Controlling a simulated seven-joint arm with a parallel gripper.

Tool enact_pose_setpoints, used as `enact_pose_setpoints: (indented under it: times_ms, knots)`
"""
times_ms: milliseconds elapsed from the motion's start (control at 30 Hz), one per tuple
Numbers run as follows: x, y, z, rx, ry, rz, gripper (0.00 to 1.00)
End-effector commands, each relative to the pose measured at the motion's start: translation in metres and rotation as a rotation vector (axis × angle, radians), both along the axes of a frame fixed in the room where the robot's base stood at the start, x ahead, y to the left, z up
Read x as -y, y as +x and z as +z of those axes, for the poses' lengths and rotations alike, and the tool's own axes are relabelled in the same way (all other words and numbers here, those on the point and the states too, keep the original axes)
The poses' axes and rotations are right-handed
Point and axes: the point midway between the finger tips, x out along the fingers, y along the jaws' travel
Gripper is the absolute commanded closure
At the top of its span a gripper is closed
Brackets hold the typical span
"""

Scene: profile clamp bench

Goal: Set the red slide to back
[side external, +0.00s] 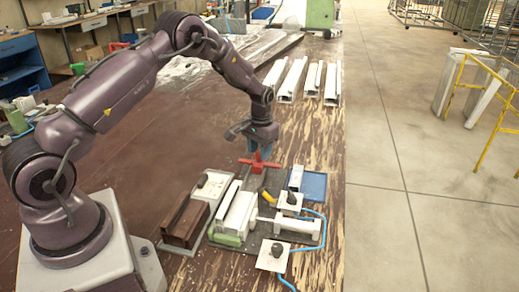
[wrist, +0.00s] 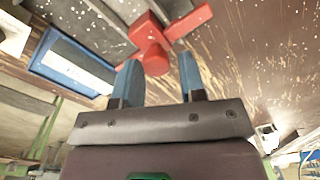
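The red slide (side external: 258,163) is a cross-shaped red piece at the far end of the grey fixture on the bench. My gripper (side external: 262,148) is just above it in the side view, pointing down. In the wrist view the red slide (wrist: 150,30) lies beyond my gripper (wrist: 158,70), and its rounded end appears between the two blue fingertips. The fingers are apart with a gap to the red on both sides in the picture. Whether the slide's end is truly between them in depth, I cannot tell.
A blue tray (side external: 314,190) lies right of the slide; it also shows in the wrist view (wrist: 52,38). White profiles (side external: 238,212), a brown block (side external: 186,222) and white plates with black knobs (side external: 272,258) stand nearer. More white profiles (side external: 293,80) lie behind. Bare bench is left.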

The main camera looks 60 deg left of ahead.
Motion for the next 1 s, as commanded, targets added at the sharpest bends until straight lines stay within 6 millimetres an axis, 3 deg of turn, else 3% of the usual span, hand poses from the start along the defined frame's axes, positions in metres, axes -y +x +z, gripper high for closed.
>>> enact_pose_setpoints:
  times_ms: [167,600,800,1000]
  knots:
    - [0.001,0.001,0.018,0.002,0.001,-0.001,0.62]
    - [0.004,0.001,0.108,0.003,0.002,0.0,0.62]
    - [0.005,0.002,0.127,0.003,0.002,0.0,0.62]
    - [0.005,0.001,0.129,0.002,0.002,0.0,0.62]
